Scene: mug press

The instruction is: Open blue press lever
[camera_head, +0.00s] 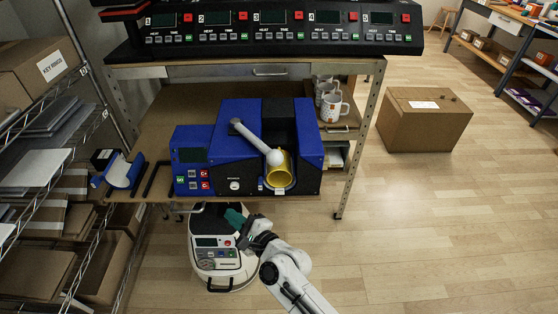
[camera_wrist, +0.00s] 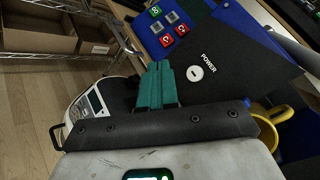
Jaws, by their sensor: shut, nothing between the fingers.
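The blue mug press (camera_head: 237,143) stands on the lower shelf of the bench. Its lever (camera_head: 250,136) is a grey bar with a pale ball at its lower end, lying slanted down to the right across the front. A yellow mug (camera_head: 279,172) sits in the press just below the ball. My gripper (camera_head: 233,217), with green fingers, is shut and empty in front of and below the press, apart from the lever. In the wrist view the green fingers (camera_wrist: 161,82) are together, near the press front with its POWER button (camera_wrist: 195,74). The yellow mug (camera_wrist: 268,120) is partly hidden there.
A white machine (camera_head: 222,255) stands on the floor below the gripper. White mugs (camera_head: 331,103) stand right of the press.

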